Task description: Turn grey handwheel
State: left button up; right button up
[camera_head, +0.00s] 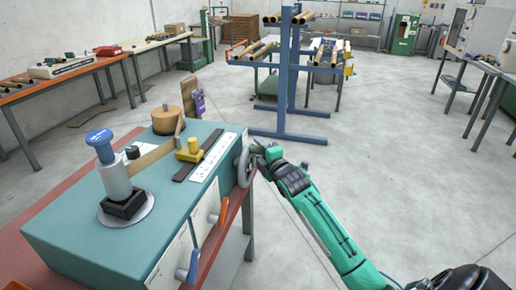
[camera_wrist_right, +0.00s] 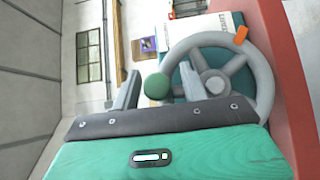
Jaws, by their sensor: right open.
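The grey handwheel (camera_head: 242,170) sits on the right end face of the teal winder (camera_head: 75,225) in the head view. My right gripper (camera_head: 261,155) is beside the wheel in the head view. In the wrist view its fingers (camera_wrist_right: 159,72) are open, one on each side of the green knob, with gaps visible. My left gripper is out of view.
A blue rack (camera_head: 289,75) stands behind. Floor to the right is clear.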

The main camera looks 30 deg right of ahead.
jog(key=shift+w, duration=0.5)
jog(key=c, duration=0.9)
jog(key=shift+r, duration=0.15)
grip_shut()
